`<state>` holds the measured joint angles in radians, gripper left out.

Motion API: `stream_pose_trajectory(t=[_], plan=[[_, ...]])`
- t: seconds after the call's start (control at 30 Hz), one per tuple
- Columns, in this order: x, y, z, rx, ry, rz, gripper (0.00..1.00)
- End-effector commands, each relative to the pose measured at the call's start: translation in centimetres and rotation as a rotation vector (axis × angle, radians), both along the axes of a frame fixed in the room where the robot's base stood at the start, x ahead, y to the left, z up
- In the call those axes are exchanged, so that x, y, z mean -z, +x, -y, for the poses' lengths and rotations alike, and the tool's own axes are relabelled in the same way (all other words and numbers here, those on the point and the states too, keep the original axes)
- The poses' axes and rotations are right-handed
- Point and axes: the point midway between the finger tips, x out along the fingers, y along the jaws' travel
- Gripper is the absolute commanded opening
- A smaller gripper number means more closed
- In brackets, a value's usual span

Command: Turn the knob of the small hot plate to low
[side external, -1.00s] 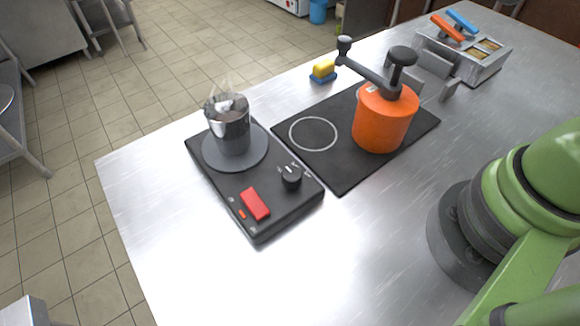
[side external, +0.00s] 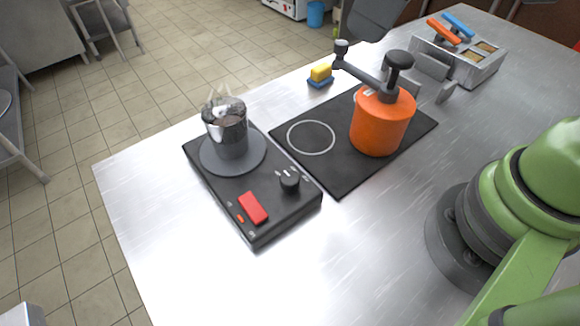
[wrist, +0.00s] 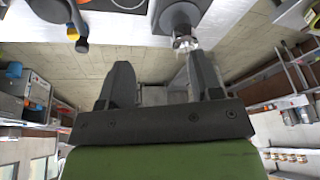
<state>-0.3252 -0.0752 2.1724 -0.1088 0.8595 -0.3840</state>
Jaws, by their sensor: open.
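The small hot plate (side external: 275,218) is a black slab on the steel counter, with a round grey heating disc (side external: 212,160). Its black knob (side external: 289,181) stands beside the disc, with small light marks around it; I cannot read its setting. A red rocker switch (side external: 253,208) and a small orange-red light (side external: 240,219) sit near the front edge. A steaming metal pot (side external: 229,134) stands on the disc. My gripper (wrist: 161,76) is open and empty in the wrist view, well away from the knob. The fingers are not clearly visible in the side view.
A black cooktop (side external: 336,178) beside the hot plate bears an orange pot (side external: 380,127) with a crank on top. A yellow-and-blue sponge (side external: 320,75) lies behind it. A metal bin (side external: 478,70) with orange and blue handles stands at back right. The front counter is bare.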

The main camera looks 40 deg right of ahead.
Motion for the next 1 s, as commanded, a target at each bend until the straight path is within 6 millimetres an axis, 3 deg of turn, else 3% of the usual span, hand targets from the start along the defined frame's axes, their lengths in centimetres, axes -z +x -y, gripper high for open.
stream_pose_trajectory(t=[0.2, 0.4, 0.67, 1.0], plan=[[6.5, 2.4, -5.7, -0.438, -0.163, -0.115, 0.59], [11.0, 2.5, -8.8, -0.696, -0.247, -0.173, 0.59], [13.6, 2.4, -9.6, -0.768, -0.270, -0.191, 0.59], [19.8, 2.3, -9.5, -0.764, -0.269, -0.193, 0.59]])
